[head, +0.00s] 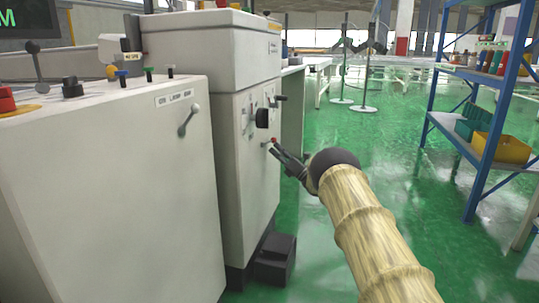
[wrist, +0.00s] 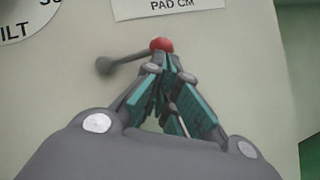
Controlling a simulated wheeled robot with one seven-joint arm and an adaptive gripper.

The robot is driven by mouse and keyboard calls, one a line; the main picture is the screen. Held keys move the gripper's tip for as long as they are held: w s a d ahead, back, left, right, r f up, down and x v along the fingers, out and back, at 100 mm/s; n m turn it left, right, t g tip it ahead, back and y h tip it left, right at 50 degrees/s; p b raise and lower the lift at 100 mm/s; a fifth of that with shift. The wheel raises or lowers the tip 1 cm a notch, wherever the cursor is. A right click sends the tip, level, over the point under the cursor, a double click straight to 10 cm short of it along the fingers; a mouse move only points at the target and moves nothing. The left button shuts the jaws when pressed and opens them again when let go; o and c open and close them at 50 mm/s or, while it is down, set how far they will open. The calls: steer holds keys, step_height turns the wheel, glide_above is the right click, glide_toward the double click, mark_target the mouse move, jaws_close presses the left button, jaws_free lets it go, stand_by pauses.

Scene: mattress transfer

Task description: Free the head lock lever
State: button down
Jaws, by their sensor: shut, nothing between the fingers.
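A short grey lever with a red ball knob (head: 273,140) is on the side of the tall cream machine; no label reading head lock is legible. In the wrist view the lever's arm (wrist: 128,57) runs from its pivot at left up to the red knob (wrist: 161,44). My gripper (head: 277,152) is at this lever from the right. In the wrist view my gripper (wrist: 168,60) is shut, its fingertips together just below the knob and partly overlapping it. Whether they touch the knob I cannot tell. Nothing shows between the fingers.
A black knob (head: 262,118) and a dark lever (head: 280,98) sit above on the same machine. A nearer cabinet (head: 110,200) with another grey lever (head: 188,120) stands at left. A blue shelf rack (head: 491,130) is at right. Green floor (head: 380,150) is open between.

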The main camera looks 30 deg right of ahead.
steer(key=shift+w+a+r+p, duration=0.15)
steer(key=shift+w+r+p, duration=0.15)
steer(key=shift+w+r, duration=0.1)
steer(key=shift+s+d+r, duration=0.1)
steer(key=shift+d, duration=0.1)
stand_by(0.5)
steer(key=s+d+f+p, duration=0.2)
steer(key=s+d+f, duration=0.3)
steer(key=s+f, duration=0.2)
step_height(320, 180, down, 2)
steer(key=shift+s+d+f+p, duration=0.15)
steer(key=shift+d+f+p, duration=0.1)
steer(key=shift+d+p, duration=0.05)
stand_by(0.6)
